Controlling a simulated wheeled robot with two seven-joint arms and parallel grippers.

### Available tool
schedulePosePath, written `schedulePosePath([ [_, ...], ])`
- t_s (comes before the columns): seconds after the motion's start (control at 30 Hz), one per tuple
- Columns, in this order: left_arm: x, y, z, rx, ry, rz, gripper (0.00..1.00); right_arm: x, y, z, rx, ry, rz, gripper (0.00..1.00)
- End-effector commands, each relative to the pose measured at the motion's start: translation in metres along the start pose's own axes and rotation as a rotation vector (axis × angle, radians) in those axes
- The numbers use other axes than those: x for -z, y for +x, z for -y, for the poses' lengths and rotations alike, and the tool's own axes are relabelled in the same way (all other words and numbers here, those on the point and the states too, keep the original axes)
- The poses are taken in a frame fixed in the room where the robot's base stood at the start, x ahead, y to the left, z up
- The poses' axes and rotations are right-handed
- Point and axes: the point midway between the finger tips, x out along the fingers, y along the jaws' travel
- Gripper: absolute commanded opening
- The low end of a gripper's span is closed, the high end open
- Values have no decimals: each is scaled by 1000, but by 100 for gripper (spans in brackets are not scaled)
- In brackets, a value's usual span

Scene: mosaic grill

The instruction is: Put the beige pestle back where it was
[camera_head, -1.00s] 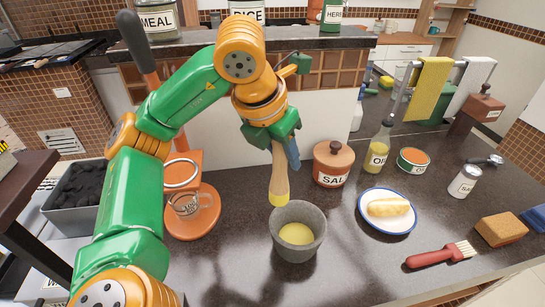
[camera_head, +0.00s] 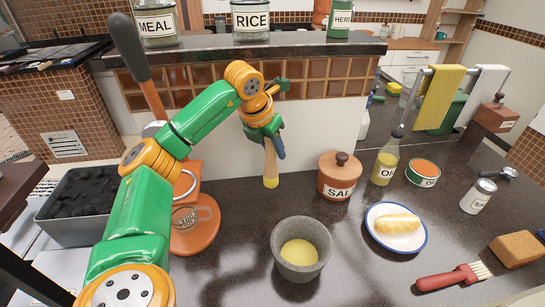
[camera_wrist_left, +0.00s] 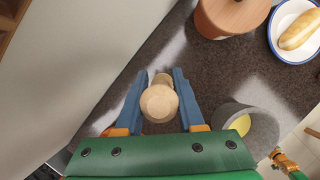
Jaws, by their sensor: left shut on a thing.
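The beige pestle (camera_head: 271,163) hangs upright in my left gripper (camera_head: 274,146), its yellow-tipped end pointing down at or just above the dark counter, behind the mortar. The left wrist view shows the pestle's round top (camera_wrist_left: 159,102) between the two blue fingers (camera_wrist_left: 158,98), which are shut on it. The grey stone mortar (camera_head: 300,248) stands on the counter in front, with yellow paste inside; it also shows at the right of the left wrist view (camera_wrist_left: 250,128). I cannot tell whether the pestle's tip touches the counter. My right gripper is not clearly in view.
The brown salt pot (camera_head: 340,177) stands right of the pestle. An orange stand with a glass cup (camera_head: 192,214) is on the left. A plate with bread (camera_head: 396,248), an oil bottle (camera_head: 387,160) and a red brush (camera_head: 450,278) are to the right. A white wall rises behind.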

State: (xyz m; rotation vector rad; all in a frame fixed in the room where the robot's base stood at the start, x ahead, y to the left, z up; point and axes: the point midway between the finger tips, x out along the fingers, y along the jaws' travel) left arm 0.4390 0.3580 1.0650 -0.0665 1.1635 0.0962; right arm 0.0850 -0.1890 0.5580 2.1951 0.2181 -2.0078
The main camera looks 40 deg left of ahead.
Motion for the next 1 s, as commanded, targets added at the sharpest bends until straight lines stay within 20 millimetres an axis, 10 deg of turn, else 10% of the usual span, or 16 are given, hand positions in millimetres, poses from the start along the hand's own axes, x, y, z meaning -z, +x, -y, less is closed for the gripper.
schedulePosePath([
  [0.2,10,37,-8,-3,2,-3,0,1,-2,0,0,0,-1,50],
  [0.6,13,45,-7,0,0,1,0,1,2,1,2,1,-3,50],
  [0.63,12,44,-7,0,0,0,46,2,0,1,2,1,-3,50],
  [0.7,12,44,-7,0,0,0,64,2,0,1,2,1,-3,50],
  [1.0,12,42,-7,0,0,1,68,2,-1,1,2,1,-3,50],
])
